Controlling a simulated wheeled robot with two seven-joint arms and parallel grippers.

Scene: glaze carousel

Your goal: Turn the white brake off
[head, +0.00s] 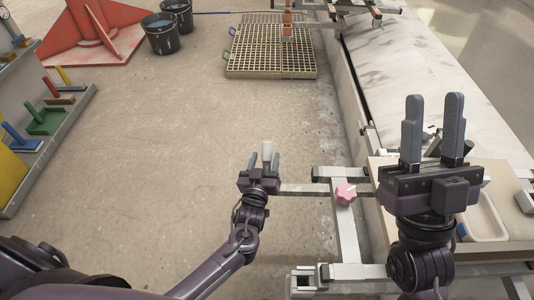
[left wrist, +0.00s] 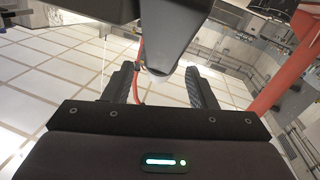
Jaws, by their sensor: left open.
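A small white upright cylinder (head: 267,150), which looks like the white brake's handle, shows at my left gripper (head: 264,161) in the head view. It appears between or just behind the fingertips; I cannot tell whether they touch it. My left gripper is open. In the left wrist view its two fingers (left wrist: 162,86) stand apart, with a dark body above and a pale rounded end (left wrist: 160,69) showing between them. What the dark body hides cannot be seen. My right gripper (head: 432,108) is open and empty, fingers up, above the bench at the right.
A metal frame with a pink knob (head: 345,193) stands right of my left gripper. A pale board with a tray (head: 482,222) lies under my right arm. A slatted pallet (head: 270,58), black buckets (head: 161,35) and a tool shelf (head: 52,130) stand farther off. The floor between is clear.

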